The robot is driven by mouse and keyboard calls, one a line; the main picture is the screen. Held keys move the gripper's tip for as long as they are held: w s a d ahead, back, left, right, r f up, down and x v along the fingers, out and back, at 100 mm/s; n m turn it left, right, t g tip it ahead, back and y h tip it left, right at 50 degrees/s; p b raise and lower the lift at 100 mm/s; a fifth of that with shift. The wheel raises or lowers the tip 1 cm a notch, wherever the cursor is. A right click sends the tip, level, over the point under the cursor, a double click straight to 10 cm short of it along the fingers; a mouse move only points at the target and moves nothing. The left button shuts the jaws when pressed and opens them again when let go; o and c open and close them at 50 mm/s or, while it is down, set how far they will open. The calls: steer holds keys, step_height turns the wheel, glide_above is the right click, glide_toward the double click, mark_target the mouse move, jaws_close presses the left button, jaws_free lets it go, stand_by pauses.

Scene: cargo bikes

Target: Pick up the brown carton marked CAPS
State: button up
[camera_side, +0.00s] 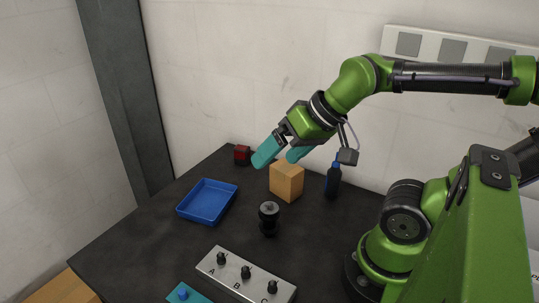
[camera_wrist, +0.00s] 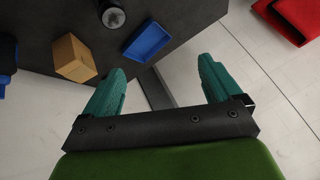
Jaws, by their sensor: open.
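A brown carton (camera_side: 286,182) stands on the dark table, right of the blue tray. No CAPS marking is readable on the faces I see. The carton also shows at the left in the wrist view (camera_wrist: 73,58). My gripper (camera_side: 280,155) is open and empty, with teal fingers pointing down and to the left. In the side view it appears above and behind the carton, apart from it. In the wrist view the fingers (camera_wrist: 160,72) stand wide apart, with the table's edge and floor beyond them and the carton outside, to their left.
A blue tray (camera_side: 208,201), a black cylindrical object (camera_side: 268,217), a dark blue bottle (camera_side: 333,179) and a small red block (camera_side: 242,154) stand around the carton. A grey panel with knobs A, B, C (camera_side: 233,284) lies in front. A wall stands behind the table.

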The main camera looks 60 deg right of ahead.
steer(key=n+g+h, duration=0.1)
steer(key=g+h, duration=0.1)
steer(key=g, duration=0.5)
glide_above(287, 167)
step_height(287, 167, down, 4)
steer(key=r, duration=0.1)
steer(key=f, duration=1.1)
steer(key=shift+w+d+f, duration=0.2)
steer(key=shift+w+f, duration=0.15)
steer(key=shift+s+a+f, duration=0.1)
steer(key=shift+s+f, duration=0.1)
steer(key=shift+f, duration=1.15)
steer(key=shift+s+a+f, duration=0.1)
steer(key=shift+s+f, duration=0.05)
steer(key=shift+f, duration=1.2)
